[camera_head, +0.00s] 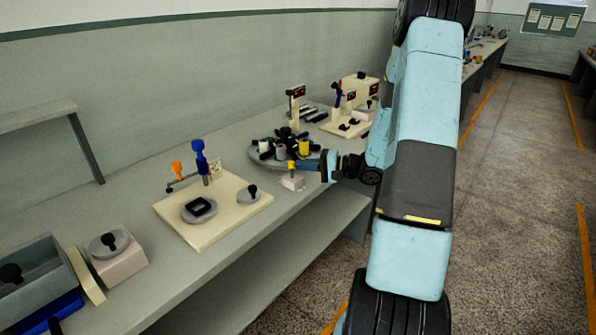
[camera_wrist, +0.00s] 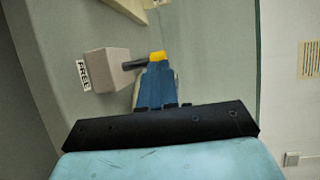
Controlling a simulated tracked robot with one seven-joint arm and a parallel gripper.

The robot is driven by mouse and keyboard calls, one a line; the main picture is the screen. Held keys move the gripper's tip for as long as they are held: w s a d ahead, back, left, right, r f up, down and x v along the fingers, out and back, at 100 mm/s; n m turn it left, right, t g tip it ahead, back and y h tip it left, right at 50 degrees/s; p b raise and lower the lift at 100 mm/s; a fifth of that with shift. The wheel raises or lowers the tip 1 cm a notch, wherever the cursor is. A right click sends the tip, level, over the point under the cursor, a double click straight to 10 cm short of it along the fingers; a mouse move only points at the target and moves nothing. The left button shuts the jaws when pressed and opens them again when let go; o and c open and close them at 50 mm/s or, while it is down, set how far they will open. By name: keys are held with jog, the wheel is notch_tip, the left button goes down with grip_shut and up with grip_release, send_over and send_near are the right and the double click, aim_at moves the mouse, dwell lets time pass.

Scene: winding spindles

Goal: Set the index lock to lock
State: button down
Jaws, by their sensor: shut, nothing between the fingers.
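The index lock is a small pale box (camera_head: 292,183) at the front edge of the bench, just before the round spindle table. In the wrist view, the box (camera_wrist: 108,70) carries a white label reading FREE (camera_wrist: 83,74). A dark lever (camera_wrist: 135,65) sticks out of its side and ends in a yellow tip (camera_wrist: 157,56). My gripper (camera_head: 297,165) reaches in from the right with its blue fingers shut and empty. In the wrist view the fingertips (camera_wrist: 158,64) are right at the yellow tip and cover part of it. I cannot tell whether they touch.
A cream board (camera_head: 236,219) with a blue-topped post lies to the left. Another cream fixture (camera_head: 349,133) stands farther back. Bench surface between the cream board and the lock is clear.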

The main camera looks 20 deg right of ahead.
jog(key=shift+w+a+r, duration=0.1)
jog(key=shift+a, duration=0.15)
jog(key=shift+d, duration=0.1)
jog(key=shift+d, duration=0.3)
jog(key=r+v, duration=0.3)
jog(key=v, duration=1)
jog(key=shift+w+a, duration=0.1)
